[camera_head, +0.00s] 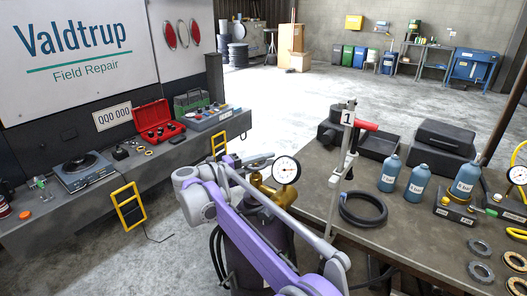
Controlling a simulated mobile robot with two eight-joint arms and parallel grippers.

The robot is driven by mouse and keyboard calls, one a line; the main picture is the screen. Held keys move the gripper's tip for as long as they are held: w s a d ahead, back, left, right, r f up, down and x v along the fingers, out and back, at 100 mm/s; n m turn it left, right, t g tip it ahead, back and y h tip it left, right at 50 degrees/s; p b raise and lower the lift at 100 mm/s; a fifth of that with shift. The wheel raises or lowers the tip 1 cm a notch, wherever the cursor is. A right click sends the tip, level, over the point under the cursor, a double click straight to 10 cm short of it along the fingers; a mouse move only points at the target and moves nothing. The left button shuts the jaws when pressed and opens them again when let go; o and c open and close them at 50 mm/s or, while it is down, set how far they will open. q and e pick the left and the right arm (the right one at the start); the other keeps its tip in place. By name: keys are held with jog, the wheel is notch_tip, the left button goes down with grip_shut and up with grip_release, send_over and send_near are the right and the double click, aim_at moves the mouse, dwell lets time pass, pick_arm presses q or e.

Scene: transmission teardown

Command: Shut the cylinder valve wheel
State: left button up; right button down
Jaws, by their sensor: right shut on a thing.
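The gas cylinder (262,232) stands upright on the floor at the left edge of the workbench, partly behind my purple and grey right arm. Its brass valve (262,187) is on top, with a round white-faced gauge (286,170) at its right. My right gripper (262,161) reaches in from the left at the top of the valve, shut at the valve wheel. The wheel itself is mostly hidden by the gripper, so its turn position cannot be told. My left gripper is not in view.
The workbench (405,222) at right holds blue bottles (417,184), a black ring (363,208), black cases and several metal rings. A thin upright stand (337,185) with a "1" tag rises close right of the gauge. Concrete floor is open behind.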

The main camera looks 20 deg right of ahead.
jog(key=m+g, duration=0.1)
jog(key=m+g+p, duration=0.1)
jog(key=g, duration=0.1)
jog(key=g+p, duration=0.1)
jog(key=shift+s+r+m+h, duration=0.15)
jog(key=shift+s+m+h, duration=0.15)
jog(key=shift+m, duration=0.1)
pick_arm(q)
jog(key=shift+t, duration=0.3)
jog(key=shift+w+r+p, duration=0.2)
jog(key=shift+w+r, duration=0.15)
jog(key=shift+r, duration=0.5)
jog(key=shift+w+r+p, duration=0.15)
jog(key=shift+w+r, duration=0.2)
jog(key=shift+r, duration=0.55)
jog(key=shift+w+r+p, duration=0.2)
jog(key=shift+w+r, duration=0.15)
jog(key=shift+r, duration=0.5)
pick_arm(e)
jog(key=shift+s+m+g, duration=0.2)
jog(key=shift+m+g, duration=0.3)
jog(key=shift+g, duration=0.6)
jog(key=c, duration=0.8)
grip_release()
jog(key=shift+c, duration=0.2)
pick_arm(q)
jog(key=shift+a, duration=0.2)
